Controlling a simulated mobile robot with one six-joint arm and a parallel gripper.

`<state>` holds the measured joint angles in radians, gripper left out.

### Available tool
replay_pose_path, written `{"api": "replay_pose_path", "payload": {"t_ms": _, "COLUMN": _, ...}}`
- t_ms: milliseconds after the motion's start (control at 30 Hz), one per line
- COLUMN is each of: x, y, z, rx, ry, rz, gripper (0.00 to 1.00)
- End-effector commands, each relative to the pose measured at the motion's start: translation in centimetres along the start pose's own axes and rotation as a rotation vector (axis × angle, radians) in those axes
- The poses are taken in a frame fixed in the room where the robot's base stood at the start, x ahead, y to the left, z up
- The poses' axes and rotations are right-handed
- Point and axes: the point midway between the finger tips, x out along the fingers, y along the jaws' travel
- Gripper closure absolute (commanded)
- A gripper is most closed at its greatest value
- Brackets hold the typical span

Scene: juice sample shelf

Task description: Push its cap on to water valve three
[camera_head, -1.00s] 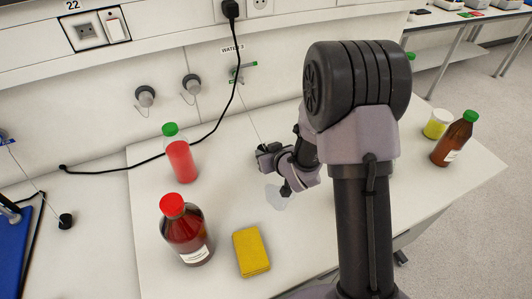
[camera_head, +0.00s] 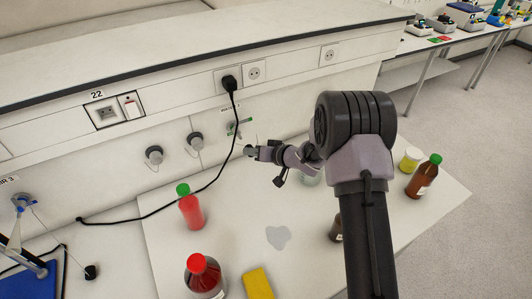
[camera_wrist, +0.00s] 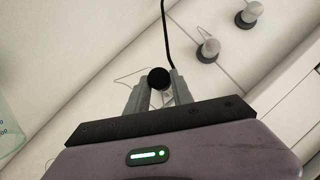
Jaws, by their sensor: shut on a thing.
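Water valve three (camera_head: 238,127) is on the white wall panel, with green handle parts and a small label above it. My gripper (camera_head: 250,151) is raised off the bench, just below and slightly right of the valve in the head view. In the wrist view it is shut on a round black cap (camera_wrist: 158,78), held between the grey fingertips. A thin cord shows beside the cap. The valve's outlet is too small to make out in the head view, and I cannot pick the valve out in the wrist view. Cap and valve look apart.
A black cable (camera_head: 222,172) hangs from a socket close to the gripper.

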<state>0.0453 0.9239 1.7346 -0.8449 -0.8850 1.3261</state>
Motion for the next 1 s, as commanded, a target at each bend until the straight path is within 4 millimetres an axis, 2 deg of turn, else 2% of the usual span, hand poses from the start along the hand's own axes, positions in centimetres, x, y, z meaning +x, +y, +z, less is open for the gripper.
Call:
{"api": "replay_pose_path", "payload": {"t_ms": 567, "x": 3.7, "y": 0.1, "z": -2.3, "rx": 0.001, "ry": 0.001, "rz": 0.000, "gripper": 1.00}}
{"api": "replay_pose_path", "payload": {"t_ms": 1000, "x": 3.7, "y": 0.1, "z": -2.3, "rx": 0.002, "ry": 0.001, "rz": 0.000, "gripper": 1.00}}
